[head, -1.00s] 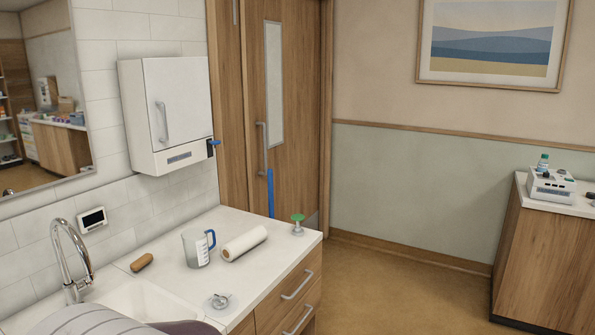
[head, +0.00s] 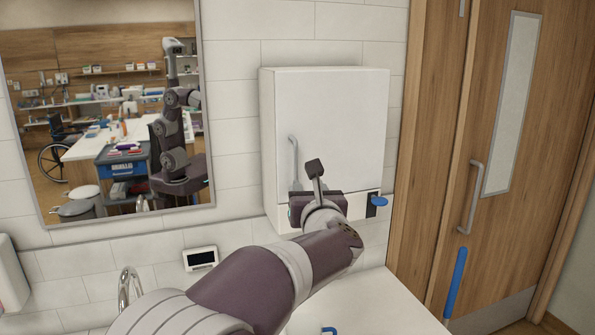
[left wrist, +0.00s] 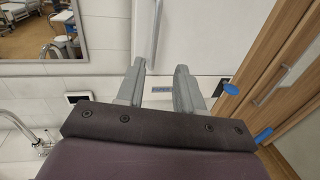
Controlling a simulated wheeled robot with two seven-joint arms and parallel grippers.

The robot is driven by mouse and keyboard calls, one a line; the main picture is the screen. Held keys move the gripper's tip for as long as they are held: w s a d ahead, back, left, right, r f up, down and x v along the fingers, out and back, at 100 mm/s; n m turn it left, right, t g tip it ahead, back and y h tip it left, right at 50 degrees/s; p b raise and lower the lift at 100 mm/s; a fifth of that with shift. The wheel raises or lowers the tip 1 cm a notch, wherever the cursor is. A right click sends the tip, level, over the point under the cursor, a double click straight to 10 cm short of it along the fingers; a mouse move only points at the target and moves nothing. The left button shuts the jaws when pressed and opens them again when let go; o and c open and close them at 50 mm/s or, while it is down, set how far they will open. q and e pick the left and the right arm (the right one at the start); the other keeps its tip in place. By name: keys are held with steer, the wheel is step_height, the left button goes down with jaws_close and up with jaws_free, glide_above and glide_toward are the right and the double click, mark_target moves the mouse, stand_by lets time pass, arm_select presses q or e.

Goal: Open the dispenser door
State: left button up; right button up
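The dispenser is a white wall cabinet (head: 335,115) with a flat front door that looks shut. Its grey vertical handle (head: 293,160) is on the door's left side. In the left wrist view the handle (left wrist: 152,30) runs down toward the gap between the fingers, nearer the left finger. My left gripper (head: 315,175) is in front of the lower door, just right of the handle in the head view. Its two grey fingers (left wrist: 160,72) stand apart with nothing clearly gripped. Contact with the handle cannot be told. My right gripper is not in view.
A blue tab (head: 378,201) sticks out at the dispenser's lower right. A mirror (head: 110,110) hangs to the left, and a small display (head: 200,258) is on the tiles below. The counter (head: 375,305) lies underneath. A wooden door (head: 500,160) stands to the right.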

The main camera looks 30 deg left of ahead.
mark_target(296, 166)
arm_select(q)
steer(key=shift+n, duration=0.3)
steer(key=p+x, duration=0.2)
steer(key=x, duration=0.1)
steer(key=p+x, duration=0.2)
steer(key=x, duration=0.2)
steer(key=r+p+x, duration=0.1)
steer(key=x, duration=0.3)
steer(key=shift+s+a+p, duration=0.2)
steer(key=shift+p, duration=0.2)
steer(key=shift+s+a+r, duration=0.1)
steer(key=shift+s, duration=0.15)
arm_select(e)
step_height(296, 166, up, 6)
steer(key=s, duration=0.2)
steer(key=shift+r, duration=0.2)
arm_select(q)
steer(key=shift+w+a, duration=0.1)
steer(key=shift+w, duration=0.05)
steer(key=c, duration=0.3)
steer(key=shift+w, duration=0.15)
jaws_close()
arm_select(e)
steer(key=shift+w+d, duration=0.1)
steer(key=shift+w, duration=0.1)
